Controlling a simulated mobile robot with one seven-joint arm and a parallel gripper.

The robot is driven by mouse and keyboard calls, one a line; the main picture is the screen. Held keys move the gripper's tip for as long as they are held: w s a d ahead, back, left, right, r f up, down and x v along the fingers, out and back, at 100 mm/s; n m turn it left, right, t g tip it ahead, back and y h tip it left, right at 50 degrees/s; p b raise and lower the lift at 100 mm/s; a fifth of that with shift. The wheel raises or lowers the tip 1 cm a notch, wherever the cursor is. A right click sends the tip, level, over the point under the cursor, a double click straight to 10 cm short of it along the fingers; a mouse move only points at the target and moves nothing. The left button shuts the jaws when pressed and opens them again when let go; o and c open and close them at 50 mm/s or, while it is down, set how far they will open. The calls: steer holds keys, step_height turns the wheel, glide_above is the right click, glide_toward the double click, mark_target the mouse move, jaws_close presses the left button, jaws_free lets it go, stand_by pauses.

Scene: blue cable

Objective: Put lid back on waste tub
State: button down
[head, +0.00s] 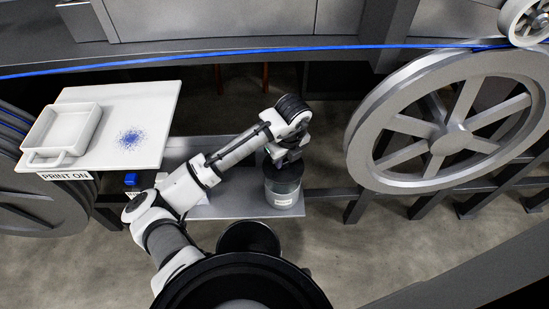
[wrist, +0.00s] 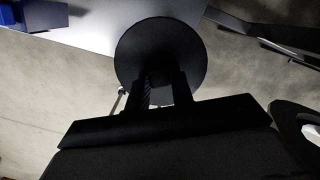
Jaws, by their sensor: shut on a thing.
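The waste tub (head: 284,196) is a grey cylinder with a pale label on its front, standing upright on a grey shelf. My gripper (head: 282,162) is directly above the tub's top. In the wrist view, my gripper (wrist: 161,84) has its two fingers shut on the dark round lid (wrist: 160,45), apparently at a grip on its middle. The lid looks about level and hides the tub's mouth in that view. In the head view, the dark lid (head: 283,174) is at the tub's top; whether it touches the rim or hovers just above cannot be told.
A white table (head: 165,110) at left holds a white tray (head: 62,132) and blue powder (head: 131,137). A large spoked wheel (head: 450,130) stands at right. A blue cable (head: 250,50) runs across the back. The grey shelf (head: 225,203) has bare room left of the tub.

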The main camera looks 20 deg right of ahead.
mark_target(283, 171)
steer(key=shift+f+b, duration=2.3)
steer(key=shift+f, duration=0.9)
steer(key=shift+f, duration=0.15)
steer(key=c, duration=0.7)
jaws_free()
steer(key=shift+o, duration=0.2)
steer(key=shift+r+p, duration=2.5)
steer(key=shift+r, duration=1.05)
